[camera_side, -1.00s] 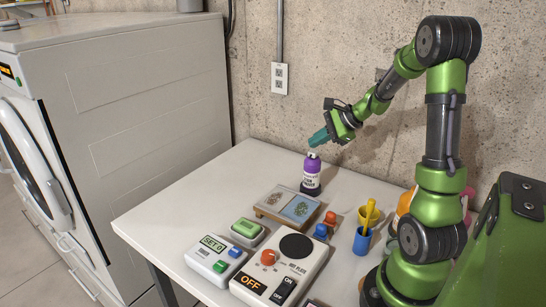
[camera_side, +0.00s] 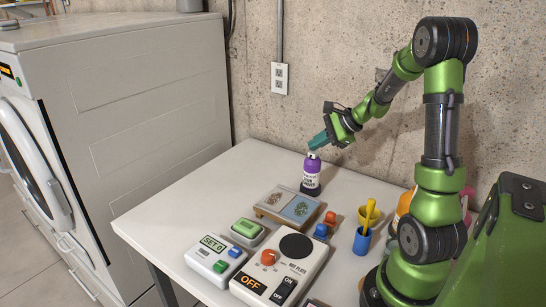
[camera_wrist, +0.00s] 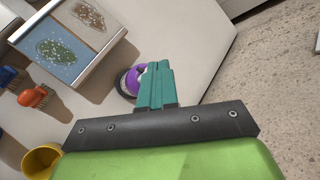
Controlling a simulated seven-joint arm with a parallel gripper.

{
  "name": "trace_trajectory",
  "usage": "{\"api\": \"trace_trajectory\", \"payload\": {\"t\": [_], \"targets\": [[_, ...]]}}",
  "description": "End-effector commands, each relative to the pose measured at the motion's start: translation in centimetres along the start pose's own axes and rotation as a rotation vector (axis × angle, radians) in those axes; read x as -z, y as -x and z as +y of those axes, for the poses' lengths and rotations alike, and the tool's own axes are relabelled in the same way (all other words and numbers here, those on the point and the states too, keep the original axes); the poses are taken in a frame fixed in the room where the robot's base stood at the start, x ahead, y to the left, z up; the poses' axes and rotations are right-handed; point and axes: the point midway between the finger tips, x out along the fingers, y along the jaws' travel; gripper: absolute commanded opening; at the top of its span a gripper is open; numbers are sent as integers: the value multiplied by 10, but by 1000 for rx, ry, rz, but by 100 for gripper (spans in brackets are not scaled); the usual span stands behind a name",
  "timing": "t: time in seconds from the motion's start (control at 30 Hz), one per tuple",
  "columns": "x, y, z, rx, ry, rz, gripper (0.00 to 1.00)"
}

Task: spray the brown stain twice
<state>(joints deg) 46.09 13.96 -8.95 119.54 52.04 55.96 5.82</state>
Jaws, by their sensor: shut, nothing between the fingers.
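The spray bottle (camera_side: 312,176), purple with a dark base and white top, stands upright on the table behind the stain board. My gripper (camera_side: 318,143), with teal fingers, is shut and empty just above the bottle's top; I cannot tell whether they touch. In the wrist view the fingers (camera_wrist: 156,80) partly hide the bottle (camera_wrist: 133,80). The brown stain (camera_side: 273,199) lies on the board's left panel; it also shows in the wrist view (camera_wrist: 92,17) with white specks on it. A green stain (camera_wrist: 57,50) on the blue panel also has white specks.
A hot plate (camera_side: 285,270), a SET box (camera_side: 215,256) and a green-topped block (camera_side: 245,231) stand at the front. The table's left side is clear.

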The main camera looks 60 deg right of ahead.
Motion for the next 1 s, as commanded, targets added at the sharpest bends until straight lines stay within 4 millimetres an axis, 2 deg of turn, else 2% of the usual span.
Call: {"api": "trace_trajectory", "payload": {"t": [0.83,1.0], "targets": [[-5,7,-5,0,0,0,0],[-12,16,-12,2,3,0,0]]}}
